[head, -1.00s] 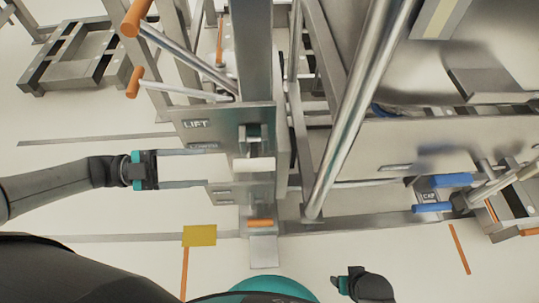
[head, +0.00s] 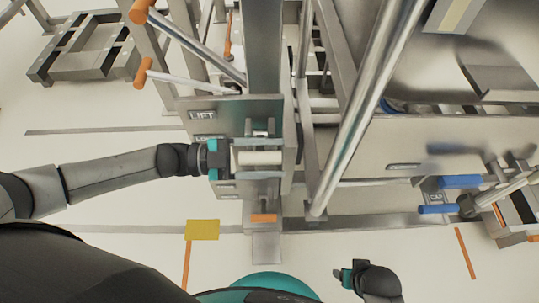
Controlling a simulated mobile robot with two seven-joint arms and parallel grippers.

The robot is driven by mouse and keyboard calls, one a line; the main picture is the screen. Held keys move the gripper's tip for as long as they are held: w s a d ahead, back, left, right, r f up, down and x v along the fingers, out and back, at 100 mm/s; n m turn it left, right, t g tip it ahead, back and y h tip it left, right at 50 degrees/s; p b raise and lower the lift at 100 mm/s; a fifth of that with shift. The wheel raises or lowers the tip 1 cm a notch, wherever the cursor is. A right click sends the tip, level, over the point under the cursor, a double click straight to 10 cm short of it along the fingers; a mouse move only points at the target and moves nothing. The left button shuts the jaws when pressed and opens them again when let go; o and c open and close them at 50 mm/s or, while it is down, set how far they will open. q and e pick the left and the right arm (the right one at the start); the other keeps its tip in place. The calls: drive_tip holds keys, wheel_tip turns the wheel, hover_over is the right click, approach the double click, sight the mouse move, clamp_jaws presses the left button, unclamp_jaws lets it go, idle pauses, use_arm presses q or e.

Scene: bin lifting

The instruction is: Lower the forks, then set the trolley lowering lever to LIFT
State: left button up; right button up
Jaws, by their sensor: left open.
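The steel trolley panel (head: 227,104) carries a LIFT label (head: 202,115) at its upper left and another label just below it, partly hidden. A pale cylindrical lever handle (head: 260,158) lies across the panel's slot. My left gripper (head: 262,158) is open, with one finger above the handle and one below it. I cannot tell whether the fingers touch it. My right gripper (head: 345,278) is low in the picture, away from the panel; its jaws are too small to read. I cannot make out the forks for sure.
Two orange-tipped bars (head: 143,72) stick out at the upper left. An orange pedal (head: 263,218) sits below the panel. A thick steel tube (head: 366,110) slants down right of the panel. Blue handles (head: 460,181) are at the right. A yellow floor mark (head: 202,230) lies at the lower left.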

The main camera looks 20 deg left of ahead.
use_arm(q)
clamp_jaws()
idle(0.5)
idle(0.8)
